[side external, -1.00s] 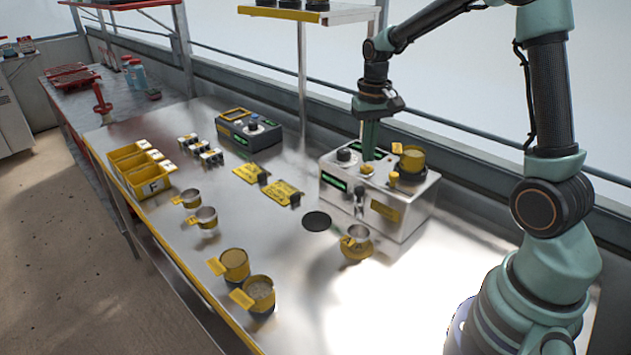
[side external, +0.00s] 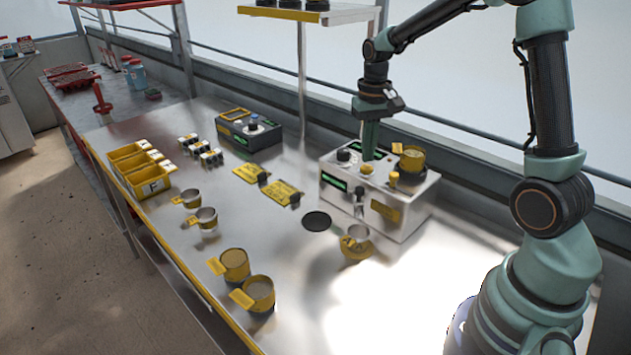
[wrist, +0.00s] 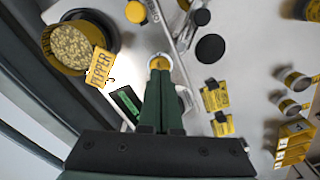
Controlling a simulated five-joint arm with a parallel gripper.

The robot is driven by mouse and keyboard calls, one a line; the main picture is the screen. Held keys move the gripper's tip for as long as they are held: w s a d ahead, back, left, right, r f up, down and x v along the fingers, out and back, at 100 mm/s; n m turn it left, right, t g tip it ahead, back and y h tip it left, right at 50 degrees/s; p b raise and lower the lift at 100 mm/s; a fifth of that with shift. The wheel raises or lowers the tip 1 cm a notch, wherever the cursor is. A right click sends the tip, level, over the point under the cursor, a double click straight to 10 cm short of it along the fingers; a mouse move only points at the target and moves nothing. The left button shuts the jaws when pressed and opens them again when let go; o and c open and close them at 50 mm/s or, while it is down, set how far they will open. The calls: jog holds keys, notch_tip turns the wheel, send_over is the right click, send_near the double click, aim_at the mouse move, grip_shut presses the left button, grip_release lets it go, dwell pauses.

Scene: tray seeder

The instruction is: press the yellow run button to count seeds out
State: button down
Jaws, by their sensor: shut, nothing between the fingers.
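A yellow hopper (side external: 412,160) of seeds, labelled PEPPER in the wrist view, stands on the seeder's right. A second yellow knob (side external: 393,178) is close to the button. A metal cup (side external: 357,240) stands in front, beside a black disc (side external: 317,221). Open bench lies to the right.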

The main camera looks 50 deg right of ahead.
aim_at(367, 167)
jog(key=shift+f, duration=1)
jog(key=shift+r, duration=0.1)
notch_tip(367, 167, up, 8)
dwell(1.2)
jog(key=s+a+r+n+t, duration=0.4)
jog(key=s+a+n+t, duration=0.1)
jog(key=s+a, duration=0.6)
jog(key=shift+a+n+t, duration=0.3)
jog(key=shift+a+n, duration=0.2)
jog(key=shift+a, duration=0.6)
dwell(3.1)
